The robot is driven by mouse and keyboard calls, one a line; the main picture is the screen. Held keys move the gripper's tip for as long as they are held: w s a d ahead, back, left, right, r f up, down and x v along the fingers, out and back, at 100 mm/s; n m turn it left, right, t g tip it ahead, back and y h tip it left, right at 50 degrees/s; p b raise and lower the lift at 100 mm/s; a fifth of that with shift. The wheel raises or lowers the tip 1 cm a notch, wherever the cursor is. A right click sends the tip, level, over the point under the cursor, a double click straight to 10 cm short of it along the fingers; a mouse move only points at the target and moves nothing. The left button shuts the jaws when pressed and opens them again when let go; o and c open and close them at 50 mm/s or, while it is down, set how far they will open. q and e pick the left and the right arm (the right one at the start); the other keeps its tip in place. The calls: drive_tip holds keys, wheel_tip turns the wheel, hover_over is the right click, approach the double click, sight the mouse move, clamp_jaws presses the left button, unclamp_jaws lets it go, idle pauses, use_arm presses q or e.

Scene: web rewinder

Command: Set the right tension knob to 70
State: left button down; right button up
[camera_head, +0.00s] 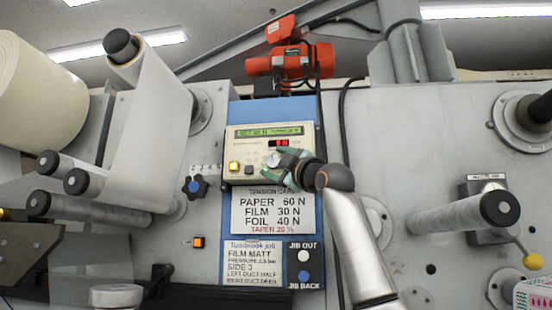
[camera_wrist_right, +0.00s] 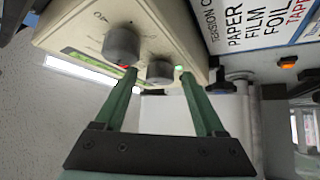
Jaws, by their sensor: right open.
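The beige tension controller (camera_head: 240,147) sits on the blue panel, with a green text display (camera_head: 268,132) and a small red readout. A knob with a pale dial (camera_head: 272,160) shows beside my right gripper (camera_head: 278,163), which partly covers the controller's right side. In the wrist view there are two grey knobs, one (camera_wrist_right: 122,43) farther from the fingers and one (camera_wrist_right: 160,71) between the tips of my open right gripper (camera_wrist_right: 159,80). I cannot tell whether the fingers touch it. The knob setting is not legible. My left gripper is not in view.
A label card (camera_head: 270,211) lists paper, film and foil values below the controller. A dark blue star knob (camera_head: 194,187) and a lit orange button (camera_head: 198,242) are to its left. Rollers (camera_head: 468,213) project on both sides. A red unit (camera_head: 290,62) stands above.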

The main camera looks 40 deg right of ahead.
clamp_jaws()
idle(0.6)
